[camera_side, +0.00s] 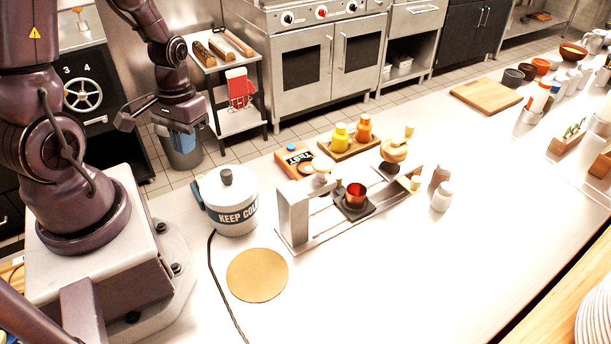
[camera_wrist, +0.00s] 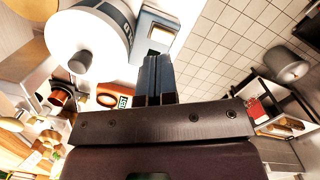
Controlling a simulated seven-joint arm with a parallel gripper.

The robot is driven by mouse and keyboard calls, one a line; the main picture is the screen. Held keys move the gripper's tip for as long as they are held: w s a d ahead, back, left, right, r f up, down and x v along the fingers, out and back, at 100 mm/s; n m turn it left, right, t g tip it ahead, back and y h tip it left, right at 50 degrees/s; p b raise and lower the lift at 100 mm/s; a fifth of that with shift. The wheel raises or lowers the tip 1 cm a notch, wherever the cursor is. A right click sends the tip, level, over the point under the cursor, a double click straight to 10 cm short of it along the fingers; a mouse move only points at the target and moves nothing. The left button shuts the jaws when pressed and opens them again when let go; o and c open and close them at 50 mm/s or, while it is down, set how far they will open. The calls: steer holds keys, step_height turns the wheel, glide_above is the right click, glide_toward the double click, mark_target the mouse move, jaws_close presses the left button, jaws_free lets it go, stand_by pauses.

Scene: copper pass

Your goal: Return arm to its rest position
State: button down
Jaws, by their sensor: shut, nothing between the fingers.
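My gripper (camera_side: 184,143) hangs at the upper left in the side view, past the counter's far edge and in front of a steel bin. Its blue fingers point down. In the wrist view my gripper (camera_wrist: 158,80) shows its two blue fingers together, with nothing between them. The white "KEEP COLD" pot (camera_side: 228,200) stands on the counter below and to the right of the gripper, clear of it; it also shows in the wrist view (camera_wrist: 100,35).
A metal stand (camera_side: 293,213) holds a copper cup (camera_side: 356,194) on a dark block. An orange TEST box (camera_side: 291,160) and a tray (camera_side: 348,148) with yellow and orange bottles sit behind. A round tan mat (camera_side: 257,275) and a black cable lie in front.

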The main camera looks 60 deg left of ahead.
steer(key=d+r+m+t, duration=0.2)
steer(key=d+r, duration=0.2)
steer(key=r, duration=0.3)
steer(key=w+d+r+m+t, duration=0.1)
steer(key=d+r+m+t, duration=0.1)
steer(key=d+r, duration=0.2)
steer(key=d+r+m+t, duration=0.2)
steer(key=d+r, duration=0.3)
steer(key=r, duration=0.6)
steer(key=shift+w+t+y, duration=0.3)
